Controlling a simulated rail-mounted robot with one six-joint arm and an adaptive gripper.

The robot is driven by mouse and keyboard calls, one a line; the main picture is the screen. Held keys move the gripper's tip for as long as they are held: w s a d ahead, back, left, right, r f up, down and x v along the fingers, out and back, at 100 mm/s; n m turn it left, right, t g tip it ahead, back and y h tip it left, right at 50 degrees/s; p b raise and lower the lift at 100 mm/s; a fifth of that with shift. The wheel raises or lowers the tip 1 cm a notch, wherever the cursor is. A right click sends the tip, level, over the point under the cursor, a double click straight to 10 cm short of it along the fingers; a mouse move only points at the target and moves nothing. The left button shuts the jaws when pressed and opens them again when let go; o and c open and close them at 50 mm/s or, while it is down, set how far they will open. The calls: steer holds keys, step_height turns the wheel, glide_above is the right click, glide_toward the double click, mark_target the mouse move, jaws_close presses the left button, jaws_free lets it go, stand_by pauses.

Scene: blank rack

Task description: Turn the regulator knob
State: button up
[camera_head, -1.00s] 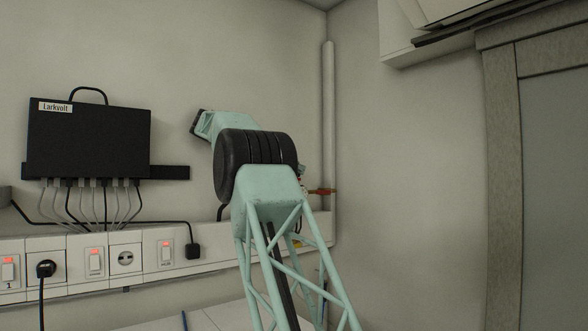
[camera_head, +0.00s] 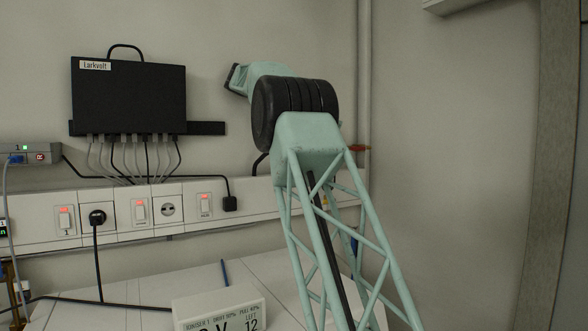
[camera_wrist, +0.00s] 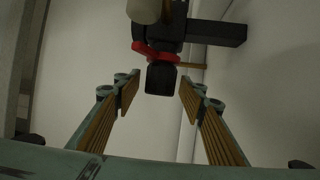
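In the wrist view a dark knob (camera_wrist: 161,79) shows beyond the fingertips, with a red part (camera_wrist: 155,53) just above it and a dark body behind. It looks like the regulator knob, but no label shows. My gripper (camera_wrist: 159,88) is open, one ribbed finger to each side of the knob, with gaps on both sides. I cannot tell how far the knob is beyond the tips. In the head view the gripper is hidden behind my arm. A small red fitting (camera_head: 358,148) shows on the wall pipe to the right of my arm.
A vertical pipe (camera_head: 364,60) runs up the corner. A black Larkvolt box (camera_head: 130,97) hangs on the wall above a white socket trunking (camera_head: 184,205) with several switches. A white display box (camera_head: 220,308) is on the bench.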

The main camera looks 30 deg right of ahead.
steer(key=shift+s+n+t+b, duration=0.1)
steer(key=shift+n+t+b, duration=1.95)
steer(key=shift+b, duration=1.85)
steer(key=shift+n+t+y+b, duration=0.3)
steer(key=shift+n+t+b, duration=0.95)
steer(key=shift+t, duration=0.5)
steer(key=shift+n+t+y, duration=0.4)
steer(key=shift+n+t, duration=0.3)
steer(key=shift+r+n+t+y, duration=0.1)
steer(key=shift+n+t+y, duration=0.2)
steer(key=shift+n+t, duration=0.2)
steer(key=shift+p, duration=0.4)
steer(key=shift+n+t+y+p, duration=2)
steer(key=shift+n+p, duration=0.4)
steer(key=shift+p, duration=0.25)
